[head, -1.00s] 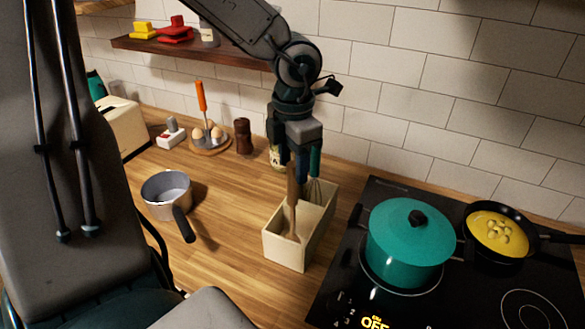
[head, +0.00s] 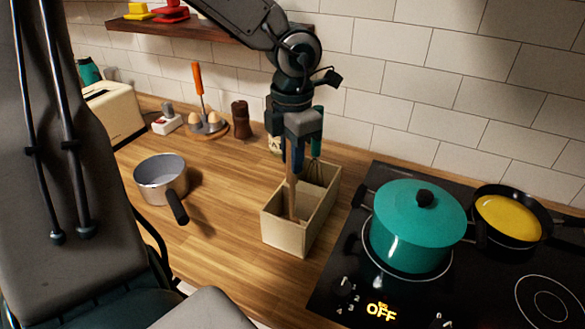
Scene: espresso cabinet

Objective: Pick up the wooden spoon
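The wooden spoon (head: 290,197) stands upright, leaning slightly, in a pale rectangular utensil box (head: 289,237) on the counter. Its handle rises above the rim; its lower end is inside the box. My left gripper (head: 292,163) points down over the box, its fingers at the top of the spoon's handle. The fingers hide the handle's tip, and I cannot tell whether they are closed on it. A whisk (head: 315,170) with a teal handle stands in the back of the same box, close beside the fingers. My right gripper is not in view.
A grey saucepan (head: 161,180) sits left of the box. A teal pot (head: 417,230) and a pan with yellow contents (head: 508,218) stand on the black cooktop (head: 440,290) at right. A pepper mill (head: 241,120) and toaster (head: 115,112) stand behind.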

